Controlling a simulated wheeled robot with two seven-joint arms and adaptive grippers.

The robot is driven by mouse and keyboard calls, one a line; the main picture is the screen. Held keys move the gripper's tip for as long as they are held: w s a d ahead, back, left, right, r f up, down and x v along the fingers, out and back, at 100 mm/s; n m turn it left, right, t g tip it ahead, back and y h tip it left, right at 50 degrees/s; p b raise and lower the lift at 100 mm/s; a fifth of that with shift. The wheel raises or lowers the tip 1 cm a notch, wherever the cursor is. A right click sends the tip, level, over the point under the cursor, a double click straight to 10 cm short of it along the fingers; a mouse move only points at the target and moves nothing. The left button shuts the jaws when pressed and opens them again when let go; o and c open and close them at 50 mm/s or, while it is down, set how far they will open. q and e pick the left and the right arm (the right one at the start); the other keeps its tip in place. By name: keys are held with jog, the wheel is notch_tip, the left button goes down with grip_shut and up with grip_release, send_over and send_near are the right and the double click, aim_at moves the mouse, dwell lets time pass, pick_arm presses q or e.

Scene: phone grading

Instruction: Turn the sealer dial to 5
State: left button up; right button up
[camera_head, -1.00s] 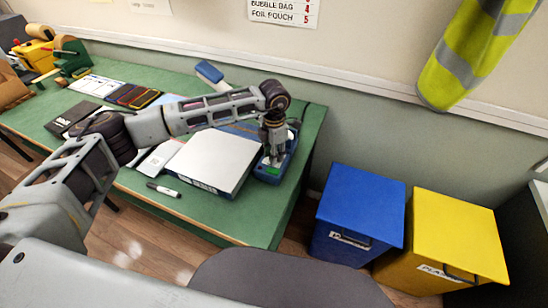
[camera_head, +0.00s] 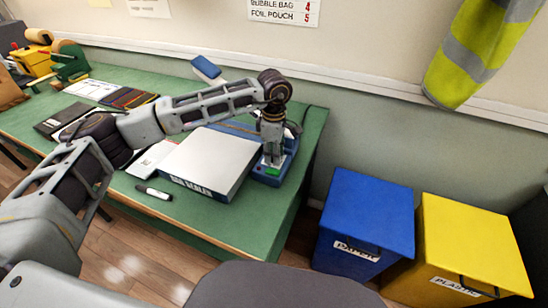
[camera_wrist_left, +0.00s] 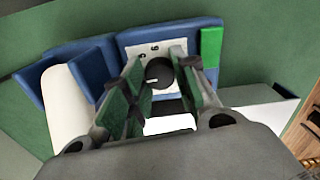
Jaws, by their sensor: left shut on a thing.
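The blue sealer (camera_head: 268,179) stands at the right end of the green table, with a green patch on its near end. In the left wrist view, the sealer (camera_wrist_left: 212,24) carries a white plate with printed numbers, a 6 and what looks like a 5. The round black dial (camera_wrist_left: 159,72) with a short white mark sits on that plate. My left gripper (camera_head: 272,161) reaches down over the sealer. In the wrist view, its fingers (camera_wrist_left: 160,82) are on either side of the dial, shut on it. The fingers hide some of the plate. My right gripper is not in view.
A white-topped box (camera_head: 212,158) with a dark label stands left of the sealer. A marker (camera_head: 154,192) lies near the table's front edge. A blue bin (camera_head: 366,212) and a yellow bin (camera_head: 470,245) stand on the floor at the right.

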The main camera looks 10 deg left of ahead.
pick_arm(q)
jog(key=m+b, duration=0.3)
jog(key=m, duration=0.2)
jog(key=m+b, duration=0.2)
jog(key=m, duration=0.1)
jog(key=shift+m, duration=0.4)
jog(key=shift+m+b, duration=0.5)
jog(key=shift+m, duration=0.9)
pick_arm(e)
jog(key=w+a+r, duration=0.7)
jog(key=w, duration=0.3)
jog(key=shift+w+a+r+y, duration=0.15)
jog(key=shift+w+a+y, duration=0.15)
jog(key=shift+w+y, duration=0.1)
pick_arm(q)
jog(key=o, duration=1)
jog(key=shift+o, duration=0.2)
jog(key=shift+r, duration=4)
